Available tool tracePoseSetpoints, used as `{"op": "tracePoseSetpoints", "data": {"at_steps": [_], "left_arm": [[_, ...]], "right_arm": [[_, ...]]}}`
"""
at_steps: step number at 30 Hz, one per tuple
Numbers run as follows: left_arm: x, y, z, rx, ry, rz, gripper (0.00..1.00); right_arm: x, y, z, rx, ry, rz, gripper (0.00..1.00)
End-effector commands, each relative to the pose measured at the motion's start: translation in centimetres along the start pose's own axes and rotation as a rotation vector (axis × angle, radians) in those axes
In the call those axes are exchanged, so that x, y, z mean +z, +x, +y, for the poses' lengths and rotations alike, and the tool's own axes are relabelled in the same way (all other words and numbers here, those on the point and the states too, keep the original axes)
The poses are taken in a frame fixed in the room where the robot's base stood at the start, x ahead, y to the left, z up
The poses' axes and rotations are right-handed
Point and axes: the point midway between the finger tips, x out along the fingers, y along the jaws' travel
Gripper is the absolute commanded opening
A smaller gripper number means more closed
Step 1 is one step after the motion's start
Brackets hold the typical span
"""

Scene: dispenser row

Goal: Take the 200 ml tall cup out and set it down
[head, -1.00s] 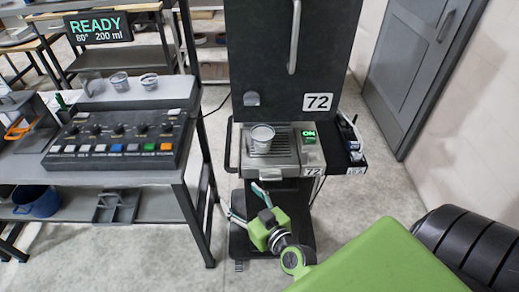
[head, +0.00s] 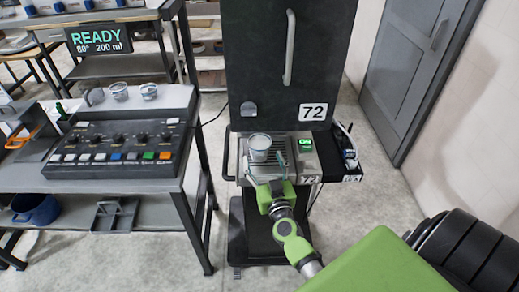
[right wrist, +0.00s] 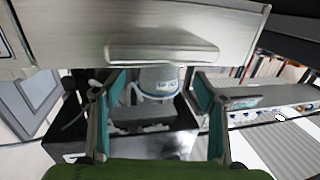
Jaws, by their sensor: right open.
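The tall cup (head: 260,148), a light grey cup, stands upright on the drip tray (head: 296,172) of the dark dispenser marked 72. It also shows in the right wrist view (right wrist: 158,82), upside down there and with blue marks, in the gap between my fingers. My right gripper (head: 266,170) is open at the tray's front edge, just in front of the cup. Its teal-lined fingers (right wrist: 158,92) stand apart with nothing held. I cannot tell whether a finger touches the cup. My left gripper is not in view.
A control panel (head: 125,145) with knobs and coloured buttons stands on the left table, with small cups (head: 119,91) behind. A sign (head: 98,38) reads READY, 80°, 200 ml.

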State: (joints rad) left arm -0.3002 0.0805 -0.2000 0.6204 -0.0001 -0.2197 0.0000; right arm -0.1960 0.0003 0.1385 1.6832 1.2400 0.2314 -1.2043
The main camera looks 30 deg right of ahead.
Motion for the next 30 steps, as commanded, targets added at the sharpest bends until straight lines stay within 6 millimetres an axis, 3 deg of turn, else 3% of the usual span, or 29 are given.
{"op": "tracePoseSetpoints", "data": {"at_steps": [5,14,23,28,29,30], "left_arm": [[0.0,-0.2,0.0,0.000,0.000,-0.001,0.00],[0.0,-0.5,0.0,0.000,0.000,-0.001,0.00],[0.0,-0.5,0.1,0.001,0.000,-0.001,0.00],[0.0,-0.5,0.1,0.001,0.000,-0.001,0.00],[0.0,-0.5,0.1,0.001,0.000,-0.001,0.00],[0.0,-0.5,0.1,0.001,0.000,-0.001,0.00]], "right_arm": [[-0.2,1.2,0.0,-0.001,0.000,0.001,0.65],[-0.6,5.3,0.1,-0.001,-0.001,0.000,0.65],[-0.6,5.8,0.1,-0.001,0.001,-0.001,0.65],[-0.6,5.8,0.1,-0.001,0.000,-0.001,0.24],[-0.6,5.8,0.1,-0.001,0.000,-0.001,0.18],[-0.6,5.8,0.1,-0.001,0.001,-0.001,0.18]]}}
